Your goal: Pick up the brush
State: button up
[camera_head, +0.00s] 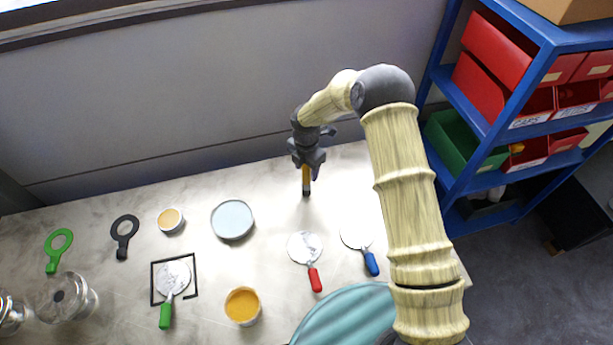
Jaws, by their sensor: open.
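A small brush-like thing, which I take for the brush (306,175), has a yellow-orange handle and a dark lower end. It appears upright at the back of the pale table (270,180). My gripper (306,164) is directly above it, pointing down, with the jaws open around or just over its top. The gripper hides the top of the brush, and I cannot tell whether the fingers touch it.
Round-bladed tools with red (315,279), blue (371,263) and green (166,315) handles lie in front. A grey-blue dish (232,219), orange-filled cups (242,306) and glass vessels (68,297) stand leftward. A blue shelf (447,85) stands right; a wall (180,100) is behind.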

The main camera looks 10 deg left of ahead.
jog(key=c, duration=1.1)
jog(key=shift+o, duration=0.2)
notch_tip(320, 180, up, 10)
jog(key=b, duration=0.3)
jog(key=shift+b, duration=0.35)
